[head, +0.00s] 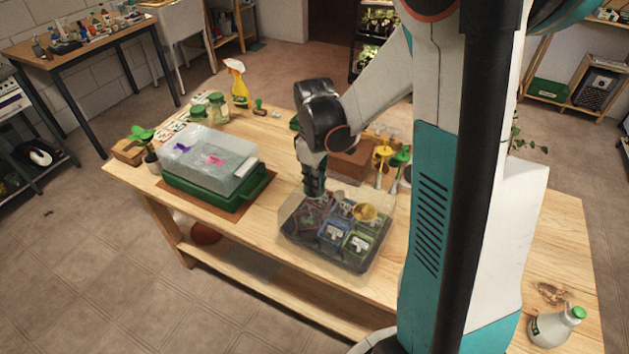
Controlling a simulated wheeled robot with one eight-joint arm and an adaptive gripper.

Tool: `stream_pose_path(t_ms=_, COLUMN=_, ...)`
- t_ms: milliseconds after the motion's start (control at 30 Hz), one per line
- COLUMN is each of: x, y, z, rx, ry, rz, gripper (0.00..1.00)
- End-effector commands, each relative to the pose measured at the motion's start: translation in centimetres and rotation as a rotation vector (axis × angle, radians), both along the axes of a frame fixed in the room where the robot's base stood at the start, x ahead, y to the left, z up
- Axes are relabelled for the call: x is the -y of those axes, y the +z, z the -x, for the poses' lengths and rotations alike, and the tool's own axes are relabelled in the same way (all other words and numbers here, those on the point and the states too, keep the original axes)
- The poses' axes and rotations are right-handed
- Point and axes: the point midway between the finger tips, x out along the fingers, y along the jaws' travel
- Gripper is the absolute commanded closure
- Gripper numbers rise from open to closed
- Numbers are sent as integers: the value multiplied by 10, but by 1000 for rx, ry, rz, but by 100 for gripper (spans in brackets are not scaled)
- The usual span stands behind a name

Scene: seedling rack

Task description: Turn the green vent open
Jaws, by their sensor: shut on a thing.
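A clear propagator lid (235,147) sits on a green tray (196,196) at the left of the table. A purple vent (181,148) and a pink vent (214,160) show on its top. I cannot make out a green vent. My gripper (314,196) points down over the back left part of a dark, clear-sided tray (340,262) at the table's middle, apart from the propagator. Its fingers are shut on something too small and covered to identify. Several small pots (333,233) with white labels and a yellow round thing (365,212) are in that tray.
A spray bottle (237,84), jars (217,107) and a small potted plant (148,148) stand behind and left of the propagator. A brown box (352,163) and yellow and green items (400,156) stand behind the dark tray. A grey bottle (553,326) is at the right.

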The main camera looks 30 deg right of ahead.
Motion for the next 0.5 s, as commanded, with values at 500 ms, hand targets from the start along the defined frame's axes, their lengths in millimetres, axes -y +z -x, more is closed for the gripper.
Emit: stream_pose_path(t_ms=500, x=0, y=0, z=0, rx=0, ry=13, rz=0, gripper=88)
